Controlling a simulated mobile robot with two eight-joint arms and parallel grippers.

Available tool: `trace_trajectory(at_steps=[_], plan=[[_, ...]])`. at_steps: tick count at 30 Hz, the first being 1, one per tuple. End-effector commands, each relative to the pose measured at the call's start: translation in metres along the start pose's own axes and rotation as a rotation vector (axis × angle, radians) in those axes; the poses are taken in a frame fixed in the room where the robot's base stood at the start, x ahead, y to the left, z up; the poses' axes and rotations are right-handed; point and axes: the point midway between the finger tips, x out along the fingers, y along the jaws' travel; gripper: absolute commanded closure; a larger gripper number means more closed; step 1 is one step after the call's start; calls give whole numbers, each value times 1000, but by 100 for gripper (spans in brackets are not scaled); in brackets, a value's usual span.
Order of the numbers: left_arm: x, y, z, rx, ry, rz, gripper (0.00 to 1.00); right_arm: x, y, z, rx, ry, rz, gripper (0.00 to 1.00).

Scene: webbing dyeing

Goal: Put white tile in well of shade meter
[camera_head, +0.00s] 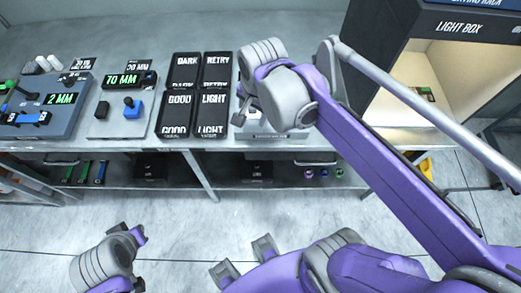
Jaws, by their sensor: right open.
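I cannot make out the white tile. A pale device (267,135) with a dark label strip stands at the bench's front edge; it may be the shade meter. My right arm covers most of it, and its well is hidden.
The grey bench (215,142) holds a "2 MM" device (45,105), a "70 MM" device (122,105) and dark cards (197,93) marked DARK, RETRY, GOOD and LIGHT. A light box (455,60) stands at the right. Dark boxes sit on the lower shelf.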

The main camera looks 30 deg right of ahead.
Motion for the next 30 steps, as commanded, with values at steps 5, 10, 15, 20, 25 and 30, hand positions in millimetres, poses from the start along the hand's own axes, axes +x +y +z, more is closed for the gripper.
trace_trajectory(at_steps=[5,10,15,20,25,30], plan=[[0,0,0,0,0,0,100,33,43,42,-575,83,-100,41],[0,0,0,0,0,0,100,56,70,65,-954,168,-144,41],[0,0,0,0,0,0,100,66,80,73,-1105,207,-154,41],[0,0,0,0,0,0,100,66,80,73,-1117,210,-155,41],[-5,0,-5,0,4,0,100,60,77,72,-1115,213,-156,41],[-9,0,-9,0,7,0,100,55,74,70,-1114,215,-158,41]])
